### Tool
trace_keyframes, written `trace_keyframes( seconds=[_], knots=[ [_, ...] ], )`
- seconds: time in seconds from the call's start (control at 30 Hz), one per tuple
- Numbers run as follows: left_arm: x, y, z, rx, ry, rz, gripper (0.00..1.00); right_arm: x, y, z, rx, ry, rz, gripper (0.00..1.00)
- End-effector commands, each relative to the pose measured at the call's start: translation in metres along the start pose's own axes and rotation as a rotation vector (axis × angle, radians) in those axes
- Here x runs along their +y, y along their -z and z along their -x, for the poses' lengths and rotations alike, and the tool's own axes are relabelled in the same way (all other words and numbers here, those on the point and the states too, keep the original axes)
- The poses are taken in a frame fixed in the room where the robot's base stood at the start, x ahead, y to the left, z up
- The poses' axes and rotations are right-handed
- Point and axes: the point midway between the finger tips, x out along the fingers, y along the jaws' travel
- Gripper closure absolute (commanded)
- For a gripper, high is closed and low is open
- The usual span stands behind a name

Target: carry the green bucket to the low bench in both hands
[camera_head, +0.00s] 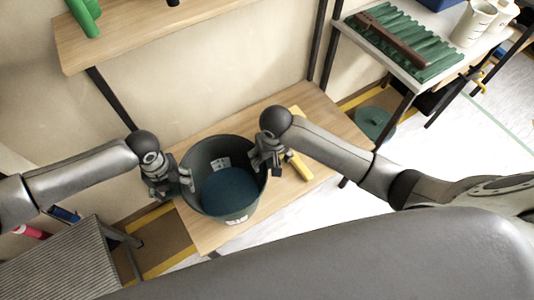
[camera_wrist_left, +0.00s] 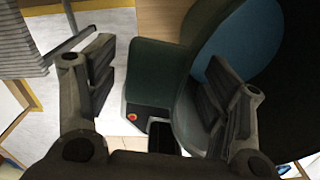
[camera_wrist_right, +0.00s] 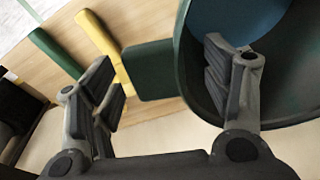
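The green bucket (camera_head: 192,170), open at the top with blue inside, is upright over the low wooden bench (camera_head: 318,120). My left gripper (camera_head: 172,185) is at its left rim and my right gripper (camera_head: 268,162) at its right rim. In the left wrist view the left gripper's fingers (camera_wrist_left: 158,92) stand apart, one overlapping the bucket's inside (camera_wrist_left: 245,55), with a green side lug (camera_wrist_left: 155,72) between them. In the right wrist view the right gripper's fingers (camera_wrist_right: 168,92) are also apart, one overlapping the bucket's inside, beside another lug (camera_wrist_right: 150,68).
A yellow tool (camera_head: 301,165) lies on the bench right of the bucket. A wooden shelf (camera_head: 130,35) is above. A grey ribbed stand (camera_head: 60,265) is at lower left. A table with a green ribbed mat (camera_head: 425,45) and white cups (camera_head: 474,22) stands at upper right.

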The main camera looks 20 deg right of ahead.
Motion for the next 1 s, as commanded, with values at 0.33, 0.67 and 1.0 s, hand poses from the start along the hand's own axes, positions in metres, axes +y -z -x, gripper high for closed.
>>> trace_keyframes(
  seconds=[0.33, 0.67, 1.0],
  knots=[
    [-0.001, -0.001, 0.015, -0.002, 0.003, 0.000, 0.27, -0.001, 0.001, 0.000, 0.001, 0.002, -0.001, 0.28],
    [0.000, -0.001, 0.083, -0.002, 0.003, -0.001, 0.27, -0.001, 0.001, 0.000, 0.002, 0.002, -0.002, 0.28],
    [0.000, 0.000, 0.119, 0.000, 0.001, 0.000, 0.27, -0.001, 0.001, 0.003, 0.002, 0.003, -0.002, 0.28]
  ],
)
